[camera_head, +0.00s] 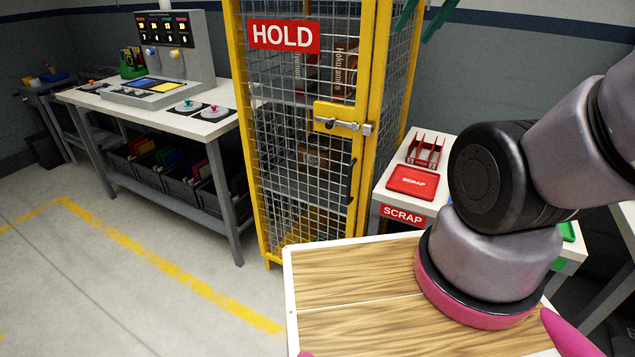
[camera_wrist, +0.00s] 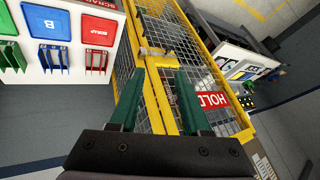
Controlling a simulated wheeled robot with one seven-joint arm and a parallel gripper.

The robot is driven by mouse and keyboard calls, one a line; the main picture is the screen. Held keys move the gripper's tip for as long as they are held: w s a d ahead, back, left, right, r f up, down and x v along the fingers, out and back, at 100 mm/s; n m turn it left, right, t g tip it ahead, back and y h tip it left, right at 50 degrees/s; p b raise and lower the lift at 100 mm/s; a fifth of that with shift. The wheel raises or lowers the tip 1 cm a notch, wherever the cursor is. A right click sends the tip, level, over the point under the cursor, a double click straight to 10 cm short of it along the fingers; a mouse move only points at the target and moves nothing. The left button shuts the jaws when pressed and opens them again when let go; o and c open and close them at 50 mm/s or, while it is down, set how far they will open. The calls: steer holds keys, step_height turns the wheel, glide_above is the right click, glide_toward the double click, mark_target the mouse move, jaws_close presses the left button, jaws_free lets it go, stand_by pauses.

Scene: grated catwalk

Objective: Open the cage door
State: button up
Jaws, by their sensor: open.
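The cage door (camera_head: 300,150) is a yellow frame with wire mesh and a red HOLD sign (camera_head: 284,36). It looks closed. A metal slide bolt (camera_head: 347,126) sits on a yellow plate at the door's right edge, by the frame post. A black pull handle (camera_head: 351,183) is lower on that edge. My gripper (camera_head: 413,34) shows only its green fingers at the top of the head view, right of and above the bolt. In the wrist view my gripper (camera_wrist: 158,72) is open and empty, facing the cage; the bolt (camera_wrist: 150,52) shows just beyond its fingertips.
Boxes stand on shelves inside the cage. A white SCRAP table (camera_head: 402,214) with a red tray (camera_head: 413,182) stands close to the cage's right. A workbench (camera_head: 200,125) with a control panel stands to the left. The floor (camera_head: 130,290) in front of the workbench is clear.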

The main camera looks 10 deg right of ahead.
steer(key=w+a+f+n+g+h, duration=0.2)
steer(key=w+f+n+g+h, duration=0.35)
steer(key=f, duration=0.65)
steer(key=w+a+f+n+g+h, duration=0.15)
steer(key=w+f+n+h, duration=0.35)
steer(key=w+f, duration=0.55)
step_height(320, 180, down, 15)
steer(key=w+a+n+t+h, duration=0.2)
steer(key=a+n+t+h, duration=0.15)
steer(key=n, duration=0.55)
steer(key=n+t+h, duration=0.1)
steer(key=n+t, duration=0.8)
steer(key=n, duration=0.2)
glide_above(348, 201)
steer(key=f, duration=1.4)
steer(key=shift+w+d+f, duration=0.1)
steer(key=shift+w+f, duration=0.15)
steer(key=shift+w, duration=0.1)
jaws_close()
